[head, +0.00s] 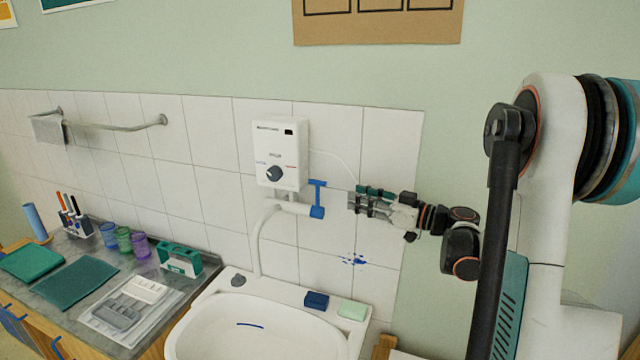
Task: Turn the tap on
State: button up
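The tap is a white wall fitting (291,207) under a white water heater (280,153) with a dark knob (274,173). A blue T-shaped handle (317,198) stands at the right end of the fitting. A curved spout (256,240) drops from it toward the white basin (190,325). No water stream shows. My gripper (352,201) is to the right of the blue handle, apart from it, with its fingers pointing left. Its fingers are small and overlap in this view, so I cannot tell whether they are apart.
A blue block (316,300) and a green soap-like bar (352,310) lie on the basin's back rim. Left of the basin, a counter (205,262) holds jars, a pen holder and trays. A towel rail (120,128) is on the wall. The wall between gripper and handle is clear.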

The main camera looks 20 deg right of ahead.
aim_at(317, 185)
jog(key=b+x, duration=0.1)
jog(key=x, duration=1.2)
jog(key=shift+w+a, duration=0.15)
jog(key=shift+w, duration=0.15)
jog(key=shift+c, duration=0.3)
grip_shut()
